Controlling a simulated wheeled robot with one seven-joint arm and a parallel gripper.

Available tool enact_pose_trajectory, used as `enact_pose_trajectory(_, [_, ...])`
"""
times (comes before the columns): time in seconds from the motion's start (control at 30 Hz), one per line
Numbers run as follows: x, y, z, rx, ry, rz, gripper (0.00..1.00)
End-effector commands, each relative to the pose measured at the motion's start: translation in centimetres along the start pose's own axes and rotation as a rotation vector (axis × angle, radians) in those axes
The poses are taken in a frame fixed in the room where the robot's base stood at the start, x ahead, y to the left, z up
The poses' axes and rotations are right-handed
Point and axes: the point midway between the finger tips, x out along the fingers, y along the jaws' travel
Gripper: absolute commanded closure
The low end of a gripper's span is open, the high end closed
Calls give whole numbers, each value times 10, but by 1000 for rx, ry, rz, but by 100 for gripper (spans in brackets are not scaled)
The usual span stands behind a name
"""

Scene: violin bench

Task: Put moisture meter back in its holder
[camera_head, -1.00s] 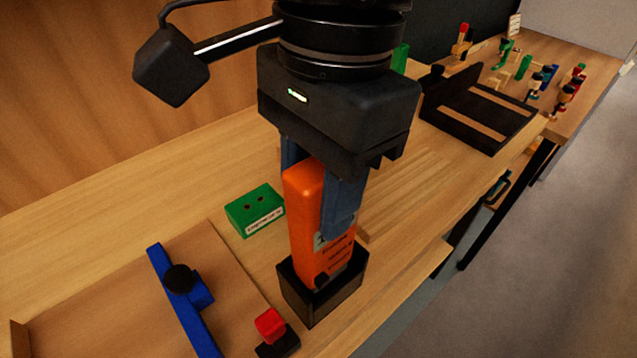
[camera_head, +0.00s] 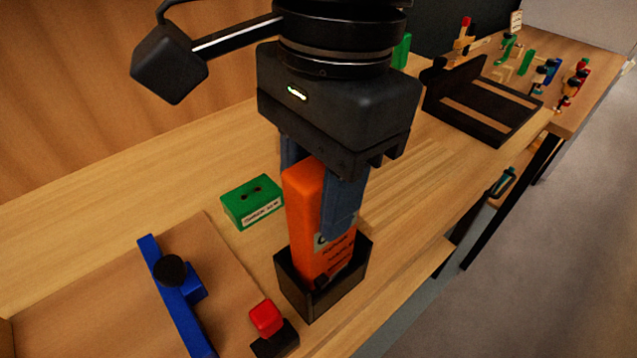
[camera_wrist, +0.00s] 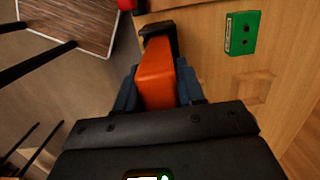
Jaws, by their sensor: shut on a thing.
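The orange moisture meter (camera_head: 305,225) stands upright with its lower end inside the black open-topped holder (camera_head: 335,291) near the bench's front edge. My gripper (camera_head: 322,205) is shut on the meter's upper part, with one blue finger on each side. In the wrist view the meter (camera_wrist: 157,75) sits between the fingers, and a part of the black holder (camera_wrist: 158,31) shows beyond it. The meter's bottom is hidden by the holder's walls, so I cannot tell if it rests on the floor of the holder.
A green block with two holes (camera_head: 252,203) lies behind and left of the holder. A blue bar with a black knob (camera_head: 176,297) lies on a brown board at left. A red-topped black piece (camera_head: 267,318) stands close left of the holder. A black tray (camera_head: 485,105) is farther back.

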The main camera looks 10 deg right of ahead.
Motion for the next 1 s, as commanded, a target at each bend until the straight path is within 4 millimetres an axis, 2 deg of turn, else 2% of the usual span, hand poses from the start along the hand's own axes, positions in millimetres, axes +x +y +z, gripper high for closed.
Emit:
enact_pose_trajectory(0.33, [9, 0, -1, 0, 0, -1, 100])
enact_pose_trajectory(0.37, [8, 0, -1, 0, 0, -1, 60])
enact_pose_trajectory(0.63, [8, 0, -1, 0, 0, 0, 34])
enact_pose_trajectory(0.87, [8, 0, -1, 0, 0, 1, 32])
enact_pose_trajectory(1.0, [1, 0, -1, 1, 1, -2, 32])
